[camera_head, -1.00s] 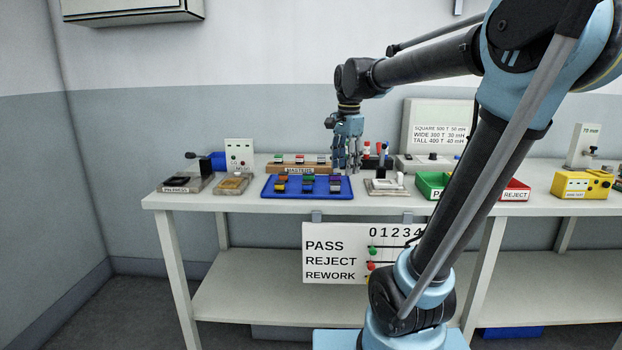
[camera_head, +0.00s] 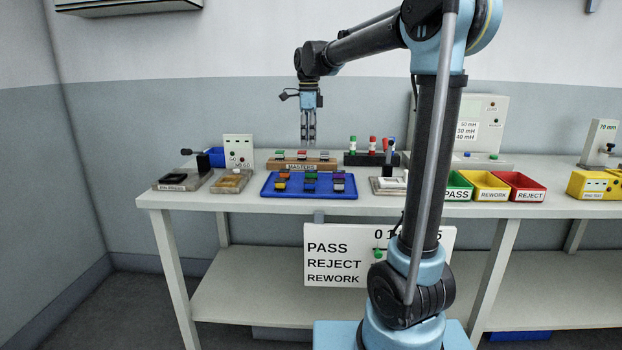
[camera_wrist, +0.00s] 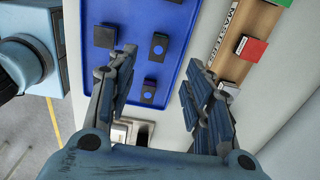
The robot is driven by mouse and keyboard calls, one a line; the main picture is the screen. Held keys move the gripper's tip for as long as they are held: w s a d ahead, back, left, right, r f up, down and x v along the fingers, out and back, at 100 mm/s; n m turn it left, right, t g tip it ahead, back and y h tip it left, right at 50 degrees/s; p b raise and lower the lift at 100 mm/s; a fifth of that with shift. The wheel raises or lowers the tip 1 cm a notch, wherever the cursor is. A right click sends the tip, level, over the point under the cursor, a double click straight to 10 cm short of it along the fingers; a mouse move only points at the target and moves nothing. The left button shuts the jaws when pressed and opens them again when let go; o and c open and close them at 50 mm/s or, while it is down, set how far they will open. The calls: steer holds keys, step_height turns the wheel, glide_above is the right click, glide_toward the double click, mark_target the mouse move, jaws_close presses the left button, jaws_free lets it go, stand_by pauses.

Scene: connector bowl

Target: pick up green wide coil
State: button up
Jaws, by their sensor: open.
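Small coloured coil pieces (camera_head: 311,177) sit in rows in the blue tray (camera_head: 268,193), some with orange, green or purple parts. They are too small to tell for sure which is the green wide coil. A green-topped piece (camera_head: 279,154) also stands on the wooden MASTERS rack (camera_head: 322,166) behind the tray. My gripper (camera_head: 309,145) points down above the rack and tray, open and empty. In the wrist view my open fingers (camera_wrist: 160,60) frame part of the tray (camera_wrist: 178,22), with dark pieces (camera_wrist: 158,46) in it. The green rack piece (camera_wrist: 279,4) is at the top right.
To the right are a pale fixture (camera_head: 385,187) and PASS, REWORK (camera_head: 487,187) and REJECT (camera_head: 524,188) bins. Capped bottles (camera_head: 372,146) stand behind. Space above the tray is clear.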

mark_target(311, 171)
step_height(311, 171, down, 8)
steer(key=shift+d+r, duration=0.1)
steer(key=shift+r, duration=0.05)
steer(key=shift+d+f, duration=0.15)
steer(key=shift+f, duration=1.2)
steer(key=shift+d+f, duration=0.15)
steer(key=shift+f, duration=1.15)
jaws_close()
